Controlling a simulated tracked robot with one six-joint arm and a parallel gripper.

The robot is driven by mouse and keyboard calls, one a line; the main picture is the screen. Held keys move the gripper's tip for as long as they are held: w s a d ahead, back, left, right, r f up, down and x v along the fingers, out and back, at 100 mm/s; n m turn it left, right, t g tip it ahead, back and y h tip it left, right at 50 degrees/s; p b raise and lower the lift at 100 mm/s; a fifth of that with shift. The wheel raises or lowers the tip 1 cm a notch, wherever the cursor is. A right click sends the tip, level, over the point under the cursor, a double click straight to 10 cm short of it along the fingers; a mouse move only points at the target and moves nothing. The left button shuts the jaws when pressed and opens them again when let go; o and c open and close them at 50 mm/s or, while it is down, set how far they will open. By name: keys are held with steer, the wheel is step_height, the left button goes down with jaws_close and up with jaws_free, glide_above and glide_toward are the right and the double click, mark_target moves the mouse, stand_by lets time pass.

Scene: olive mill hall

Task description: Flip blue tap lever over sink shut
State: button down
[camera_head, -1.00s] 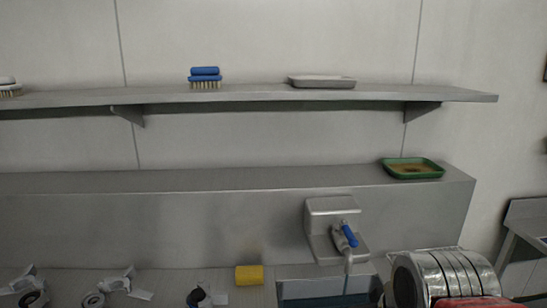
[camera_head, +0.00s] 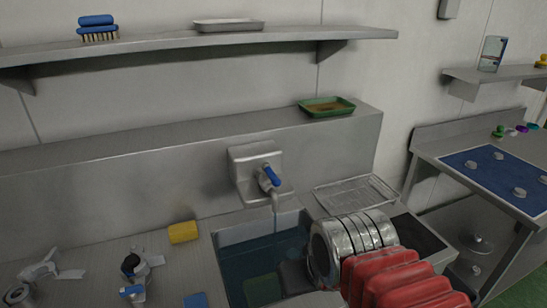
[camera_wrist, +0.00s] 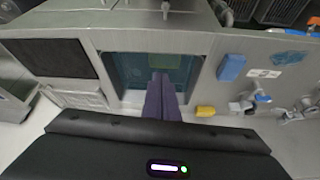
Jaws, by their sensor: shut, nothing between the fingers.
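The blue tap lever (camera_head: 271,176) sits on a grey wall tap (camera_head: 256,160) above the sink (camera_head: 228,232). The lever slants down to the right across the tap body. A pale spout or stream hangs below it; I cannot tell which. The tap lever is not visible in the wrist view.
A yellow sponge (camera_head: 183,232) lies left of the sink, with loose metal fittings (camera_head: 138,268) nearby. A wire rack (camera_head: 355,196) lies right of the tap. A green tray (camera_head: 327,106) stands on the ledge above. A shelf (camera_head: 180,48) runs overhead. A side table (camera_head: 470,160) stands at right.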

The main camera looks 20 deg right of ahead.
steer(key=w+d+r+m+g+y, duration=0.1)
steer(key=w+d+r, duration=0.35)
steer(key=w, duration=0.25)
steer(key=w+d+r, duration=0.3)
steer(key=w+d, duration=0.2)
steer(key=w, duration=0.2)
steer(key=w+d+r+m+g+y, duration=0.1)
steer(key=w+d+r, duration=0.2)
steer(key=w+d, duration=0.3)
steer(key=w+a+r+n+y, duration=0.2)
steer(key=w+a+r+n, duration=0.1)
steer(key=r, duration=0.6)
steer(key=shift+w+r+n+y, duration=0.2)
steer(key=shift+w+n+y, duration=0.15)
steer(key=shift+n, duration=0.25)
glide_toward(271, 174)
steer(key=d+f, duration=0.3)
steer(key=shift+w+a+f, duration=0.1)
steer(key=shift+a+f, duration=0.6)
steer(key=shift+a, duration=0.15)
steer(key=shift+w+a+f, duration=0.15)
steer(key=shift+a+f, duration=0.55)
steer(key=shift+a, duration=0.15)
